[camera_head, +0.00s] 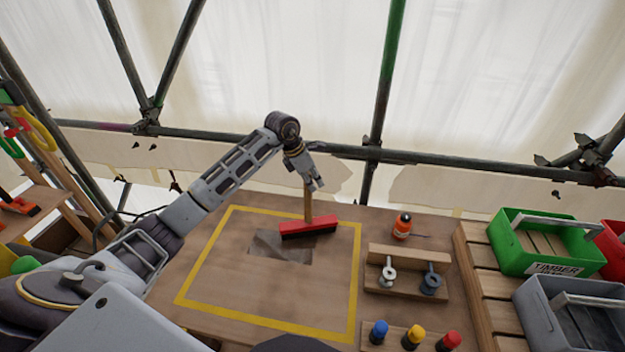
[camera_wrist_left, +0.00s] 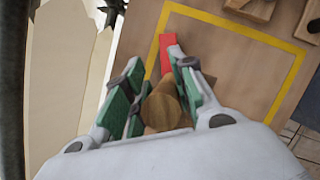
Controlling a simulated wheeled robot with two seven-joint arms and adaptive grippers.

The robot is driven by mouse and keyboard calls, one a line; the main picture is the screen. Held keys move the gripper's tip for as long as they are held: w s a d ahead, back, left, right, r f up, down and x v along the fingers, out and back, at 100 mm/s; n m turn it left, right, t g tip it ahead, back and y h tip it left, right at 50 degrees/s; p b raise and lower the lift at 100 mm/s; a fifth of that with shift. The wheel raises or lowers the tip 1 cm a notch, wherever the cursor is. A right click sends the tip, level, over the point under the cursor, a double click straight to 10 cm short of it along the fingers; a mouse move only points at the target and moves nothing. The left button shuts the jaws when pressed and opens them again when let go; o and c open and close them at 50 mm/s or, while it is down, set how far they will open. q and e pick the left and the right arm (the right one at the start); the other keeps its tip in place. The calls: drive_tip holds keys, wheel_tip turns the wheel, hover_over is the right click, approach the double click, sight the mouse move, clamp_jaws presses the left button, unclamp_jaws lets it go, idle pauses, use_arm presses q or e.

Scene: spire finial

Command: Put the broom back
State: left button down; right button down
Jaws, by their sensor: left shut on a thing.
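The broom has a red head (camera_head: 309,229) and a wooden handle (camera_head: 307,203). In the head view it stands upright at the far side of the yellow-outlined area, its head over or on the board near a dark grey patch (camera_head: 278,246). My left gripper (camera_head: 309,185) is shut on the top of the handle. In the left wrist view the round handle end (camera_wrist_left: 161,108) sits between the green-padded fingers, with part of the red head (camera_wrist_left: 169,52) beyond. I cannot tell whether the bristles touch the surface. My right gripper is not in view.
An orange bottle (camera_head: 402,226) stands right of the yellow outline (camera_head: 357,270). A wooden holder (camera_head: 408,262) with metal pieces and a rack of coloured-capped items (camera_head: 411,338) are nearer. Green (camera_head: 540,243) and grey (camera_head: 567,313) crates stand at right. Scaffold tubes run behind.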

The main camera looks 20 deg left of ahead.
use_arm(q)
drive_tip(key=c, duration=1.6)
unclamp_jaws()
drive_tip(key=shift+f, duration=0.15)
drive_tip(key=o, duration=0.4)
drive_tip(key=shift+r, duration=0.2)
drive_tip(key=b+v, duration=0.1)
drive_tip(key=v, duration=1.1)
drive_tip(key=shift+s+b, duration=0.1)
drive_tip(key=shift+b, duration=0.3)
drive_tip(key=shift+f, duration=0.1)
